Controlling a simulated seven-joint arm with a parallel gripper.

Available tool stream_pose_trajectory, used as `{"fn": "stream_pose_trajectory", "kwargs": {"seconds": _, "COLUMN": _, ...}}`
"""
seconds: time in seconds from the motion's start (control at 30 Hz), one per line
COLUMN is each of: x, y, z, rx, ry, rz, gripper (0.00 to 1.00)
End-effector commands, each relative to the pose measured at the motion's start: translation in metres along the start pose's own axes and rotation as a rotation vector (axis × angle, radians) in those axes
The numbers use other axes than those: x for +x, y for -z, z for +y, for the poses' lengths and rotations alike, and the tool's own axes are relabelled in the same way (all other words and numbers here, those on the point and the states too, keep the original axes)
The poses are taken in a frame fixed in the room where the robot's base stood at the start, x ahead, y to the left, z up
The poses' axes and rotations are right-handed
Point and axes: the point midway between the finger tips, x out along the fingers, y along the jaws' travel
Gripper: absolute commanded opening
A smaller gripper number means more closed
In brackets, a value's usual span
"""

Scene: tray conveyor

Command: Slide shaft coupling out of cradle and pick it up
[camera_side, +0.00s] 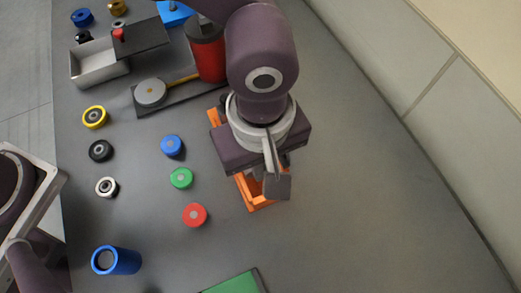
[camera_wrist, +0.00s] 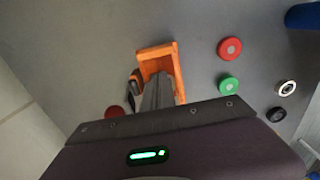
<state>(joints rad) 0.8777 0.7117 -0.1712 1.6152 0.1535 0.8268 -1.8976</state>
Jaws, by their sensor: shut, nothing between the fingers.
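The orange cradle (camera_side: 259,203) stands on the table below my gripper (camera_side: 276,190), and its far part is hidden behind my wrist. In the wrist view the cradle (camera_wrist: 173,50) shows as an open orange frame. My gripper (camera_wrist: 158,82) is shut and empty, with its fingertips over the cradle's opening; I cannot tell whether they touch it. A small dark and orange piece (camera_wrist: 134,80) lies at the cradle's left side in the wrist view. I cannot make out the shaft coupling for certain; my fingers and wrist hide part of the cradle.
Red (camera_side: 194,215), green (camera_side: 181,178) and blue (camera_side: 172,145) discs lie left of the cradle. A blue cylinder (camera_side: 122,261) lies front left, and a green block (camera_side: 235,284) at the front edge. A red cylinder (camera_side: 208,58) stands behind. The table's right is clear.

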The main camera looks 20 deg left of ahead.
Motion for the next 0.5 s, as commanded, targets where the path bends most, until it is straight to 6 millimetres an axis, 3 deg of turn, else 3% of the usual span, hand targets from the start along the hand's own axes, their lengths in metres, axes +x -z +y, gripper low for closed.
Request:
{"fn": "stream_pose_trajectory", "kwargs": {"seconds": 0.2, "x": 0.028, "y": 0.0, "z": 0.0, "rx": -0.001, "ry": 0.002, "rz": -0.001, "gripper": 0.0}}
{"fn": "stream_pose_trajectory", "kwargs": {"seconds": 0.5, "x": 0.033, "y": 0.0, "z": 0.0, "rx": 0.0, "ry": 0.001, "rz": -0.001, "gripper": 0.0}}
